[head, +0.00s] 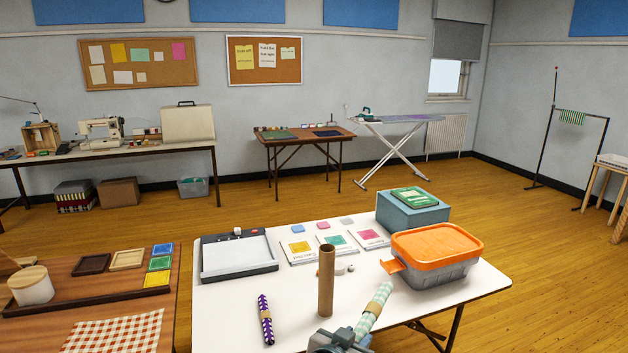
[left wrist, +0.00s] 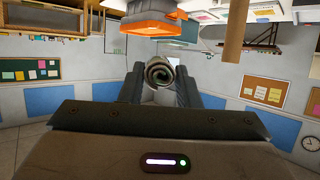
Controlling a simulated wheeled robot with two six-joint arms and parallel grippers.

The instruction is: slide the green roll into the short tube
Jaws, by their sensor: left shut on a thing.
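The green roll (head: 374,308), pale green and white with a tan paper band, is held tilted at the front of the white table. My left gripper (head: 352,338) is shut on its lower end. In the left wrist view the roll's spiral end (left wrist: 160,73) shows between the two fingers (left wrist: 159,88). A brown cardboard tube (head: 326,282) stands upright on the table, left of the roll and apart from it. It also shows in the left wrist view (left wrist: 236,30). I cannot compare its length with another tube. My right gripper is out of view.
A purple patterned roll (head: 265,320) lies left of the tube. A paper trimmer (head: 238,258), sample cards (head: 338,246) and an orange-lidded box (head: 436,262) stand behind and to the right. A wooden table (head: 100,315) adjoins at left. The white table's front left is mostly clear.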

